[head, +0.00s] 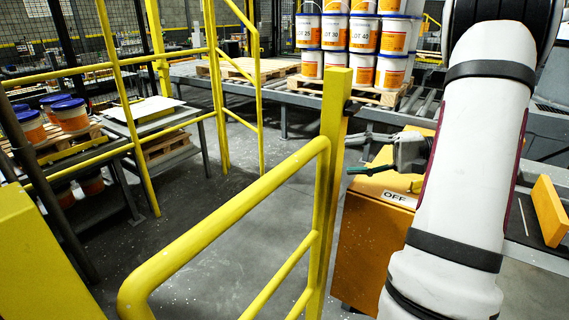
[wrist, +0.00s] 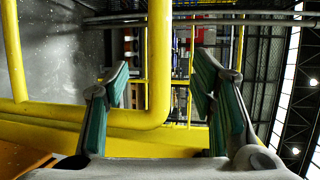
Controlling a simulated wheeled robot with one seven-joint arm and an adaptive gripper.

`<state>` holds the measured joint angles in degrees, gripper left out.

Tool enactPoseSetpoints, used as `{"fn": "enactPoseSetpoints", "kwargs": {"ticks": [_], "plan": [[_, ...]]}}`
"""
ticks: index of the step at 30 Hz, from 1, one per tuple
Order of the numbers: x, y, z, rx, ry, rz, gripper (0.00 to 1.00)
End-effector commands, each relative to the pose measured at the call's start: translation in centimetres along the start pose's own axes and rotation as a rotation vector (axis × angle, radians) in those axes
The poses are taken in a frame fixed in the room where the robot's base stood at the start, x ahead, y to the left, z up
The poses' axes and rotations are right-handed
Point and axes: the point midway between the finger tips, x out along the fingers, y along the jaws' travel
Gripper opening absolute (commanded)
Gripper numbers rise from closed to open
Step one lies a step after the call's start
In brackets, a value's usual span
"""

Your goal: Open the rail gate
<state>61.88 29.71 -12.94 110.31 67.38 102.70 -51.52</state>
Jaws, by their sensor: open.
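The rail gate (head: 225,222) is a yellow tubular frame with rounded corners. In the head view it runs from a square yellow post (head: 332,130) towards the lower left; I cannot tell whether it is latched. A small dark bracket sits on the post's right side near the top. My gripper (head: 356,154) is just right of the post, fingers pointing left at it, open and empty. In the wrist view the open fingers (wrist: 161,65) frame a yellow gate tube (wrist: 158,50) with its rounded corner. The tube appears beyond the fingertips; contact is not clear.
An orange cabinet (head: 365,245) marked OFF stands below my gripper. Stacked pails (head: 350,35) stand on a pallet on the roller conveyor behind. More pails (head: 72,113) are at left. Yellow guard rails (head: 215,90) stand beyond the gate. The grey floor between is clear.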

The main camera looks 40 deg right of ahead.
Motion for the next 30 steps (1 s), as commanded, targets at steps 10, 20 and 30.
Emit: {"fn": "enactPoseSetpoints", "kwargs": {"ticks": [10,20,30], "plan": [[6.2,-0.1,0.2,0.002,-0.008,0.002,0.51],[11.7,0.0,0.2,0.002,-0.007,0.004,0.51],[13.3,0.0,0.2,0.002,-0.004,0.004,0.51]]}}
